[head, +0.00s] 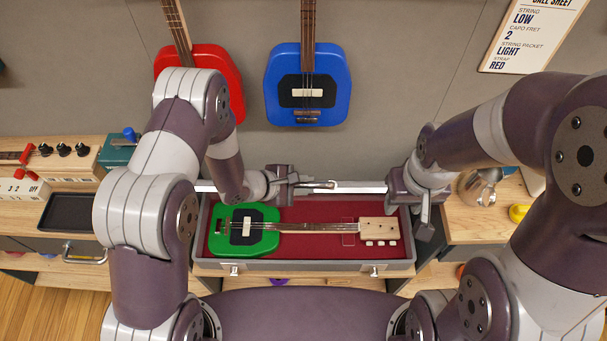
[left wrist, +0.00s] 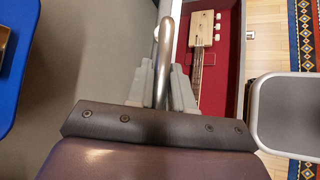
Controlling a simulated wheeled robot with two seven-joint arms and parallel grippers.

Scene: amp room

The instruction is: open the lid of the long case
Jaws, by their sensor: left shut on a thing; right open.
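The long case (head: 300,266) stands open, with a red-lined inside holding a green guitar (head: 262,240). Its lid (head: 352,187) is raised at the back and shows nearly edge-on as a pale strip. My left gripper (head: 298,184) is at the middle of the lid's edge, shut on the metal handle (head: 326,184). In the left wrist view the handle (left wrist: 163,60) runs between the two grey fingers, with the guitar's headstock (left wrist: 203,28) beyond. My right gripper (head: 424,222) is open at the case's right back corner; whether it touches the case or lid I cannot tell.
A red guitar (head: 205,56) and a blue guitar (head: 340,85) hang on the wall behind the lid. A black tray (head: 72,212) lies on the left counter. A metal object (head: 482,187) and a yellow item (head: 519,213) are on the right counter. My arms hide parts of both counters.

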